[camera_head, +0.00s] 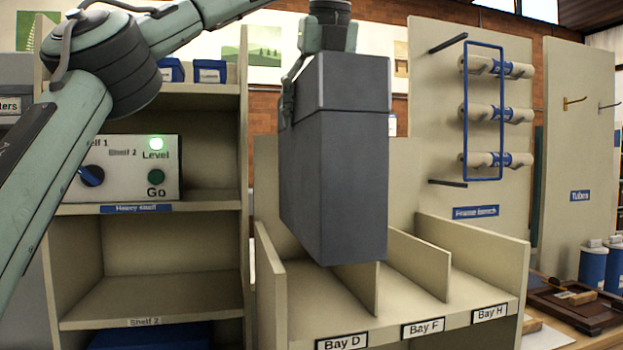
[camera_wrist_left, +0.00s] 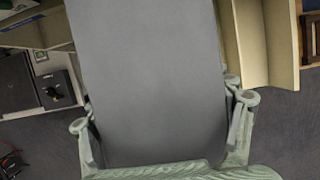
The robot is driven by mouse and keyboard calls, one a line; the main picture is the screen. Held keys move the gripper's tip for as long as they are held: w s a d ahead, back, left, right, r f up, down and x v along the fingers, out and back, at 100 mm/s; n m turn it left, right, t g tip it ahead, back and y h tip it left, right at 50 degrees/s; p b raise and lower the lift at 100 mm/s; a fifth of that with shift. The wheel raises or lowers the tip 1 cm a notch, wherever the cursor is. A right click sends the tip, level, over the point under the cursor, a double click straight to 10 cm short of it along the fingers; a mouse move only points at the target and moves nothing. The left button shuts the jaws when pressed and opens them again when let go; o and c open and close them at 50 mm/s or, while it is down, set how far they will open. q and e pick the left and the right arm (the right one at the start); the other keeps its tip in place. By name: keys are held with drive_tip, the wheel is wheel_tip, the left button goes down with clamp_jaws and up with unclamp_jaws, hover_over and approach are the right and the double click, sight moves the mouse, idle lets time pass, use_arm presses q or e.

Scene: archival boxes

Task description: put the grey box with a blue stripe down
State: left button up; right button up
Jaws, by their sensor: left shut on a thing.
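The grey box (camera_head: 345,170) hangs upright in the head view, tall and narrow, with a thin seam near its top. No blue stripe shows on the faces I see. My left gripper (camera_head: 318,75) is shut on its upper part from above, one finger showing on its left side. In the left wrist view the box (camera_wrist_left: 150,70) fills the middle between the two fingers of my left gripper (camera_wrist_left: 163,128). The box's lower end appears in front of or above the bays labelled Bay D (camera_head: 341,341) and Bay F (camera_head: 423,327); its exact clearance is unclear. My right gripper is out of view.
Upright dividers (camera_head: 418,262) separate the bays, including Bay H (camera_head: 489,312). A shelf unit (camera_head: 150,225) stands left, with a control box (camera_head: 130,168) showing a lit green lamp. A panel with rolled tubes (camera_head: 497,110) and a blue frame stands behind right.

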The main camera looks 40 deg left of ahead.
use_arm(q)
drive_tip(key=w+a+p, duration=0.1)
drive_tip(key=w+a, duration=0.2)
drive_tip(key=a, duration=0.1)
wheel_tip(320, 180, down, 11)
drive_tip(key=b, duration=0.4)
drive_tip(key=shift+w+d+b, duration=0.1)
drive_tip(key=shift+d+b, duration=0.05)
drive_tip(key=shift+b, duration=0.2)
drive_tip(key=shift+w+f, duration=0.15)
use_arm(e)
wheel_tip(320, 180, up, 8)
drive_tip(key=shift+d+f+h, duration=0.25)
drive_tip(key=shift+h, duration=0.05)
use_arm(q)
drive_tip(key=o, duration=1.5)
drive_tip(key=shift+f, duration=0.1)
drive_tip(key=o, duration=0.4)
drive_tip(key=shift+c, duration=0.2)
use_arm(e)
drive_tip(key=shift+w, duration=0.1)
